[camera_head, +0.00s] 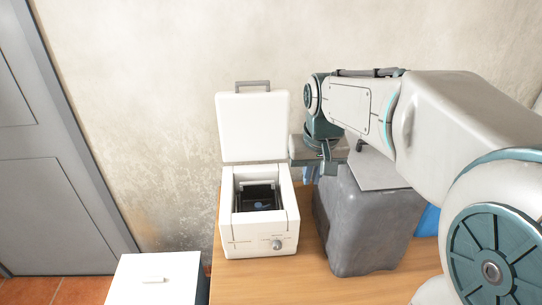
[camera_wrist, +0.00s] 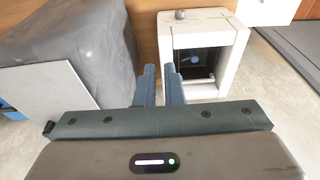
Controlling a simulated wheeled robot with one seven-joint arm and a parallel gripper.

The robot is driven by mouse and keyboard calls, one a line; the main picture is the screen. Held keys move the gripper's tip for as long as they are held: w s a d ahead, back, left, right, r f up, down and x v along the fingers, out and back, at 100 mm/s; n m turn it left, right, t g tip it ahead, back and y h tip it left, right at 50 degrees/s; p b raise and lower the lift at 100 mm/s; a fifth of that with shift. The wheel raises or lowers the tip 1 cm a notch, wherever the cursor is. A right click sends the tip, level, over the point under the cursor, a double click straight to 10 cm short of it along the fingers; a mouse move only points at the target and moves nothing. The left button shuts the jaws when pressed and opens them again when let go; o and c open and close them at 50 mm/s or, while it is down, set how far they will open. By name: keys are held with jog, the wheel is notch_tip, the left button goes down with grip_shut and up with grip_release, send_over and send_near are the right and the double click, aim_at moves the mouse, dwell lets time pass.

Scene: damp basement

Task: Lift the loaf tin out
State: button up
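The loaf tin (camera_head: 246,205) is a dark tin sitting down inside a white bread machine (camera_head: 233,243), whose lid (camera_head: 253,127) stands open. The tin (camera_wrist: 180,57) also shows in the wrist view, deep in the machine's square opening, with a small bluish shape at its bottom. My gripper (camera_head: 311,174) is to the right of the machine, above its level and outside the opening. In the wrist view my gripper (camera_wrist: 159,68) has its two blue fingers a narrow gap apart, with nothing seen between them. The tin's far inner walls are partly hidden.
A grey, lumpy covered block (camera_head: 360,228) stands close to the right of the machine, with a flat grey panel (camera_head: 375,170) on top. A white box (camera_head: 155,278) is at the lower left. The wooden tabletop (camera_head: 270,285) is clear in front of the machine. A wall is behind.

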jog(key=w+a+f+g+b, duration=0.1)
jog(key=w+a+f+b, duration=0.15)
jog(key=w+f, duration=0.7)
jog(key=w+a+f+g+b, duration=0.1)
jog(key=w+a+f+b, duration=0.15)
jog(key=w+f, duration=0.75)
jog(key=f, duration=0.2)
jog(key=w+f+p, duration=0.1)
jog(key=f, duration=0.3)
jog(key=w+f, duration=0.1)
jog(key=f, duration=0.2)
jog(key=shift+a+f, duration=0.25)
jog(key=shift+f, duration=0.05)
grip_shut()
jog(key=shift+r+p, duration=0.15)
jog(key=shift+p, duration=0.2)
notch_tip(320, 180, up, 15)
jog(key=p, duration=0.8)
jog(key=shift+p, duration=0.3)
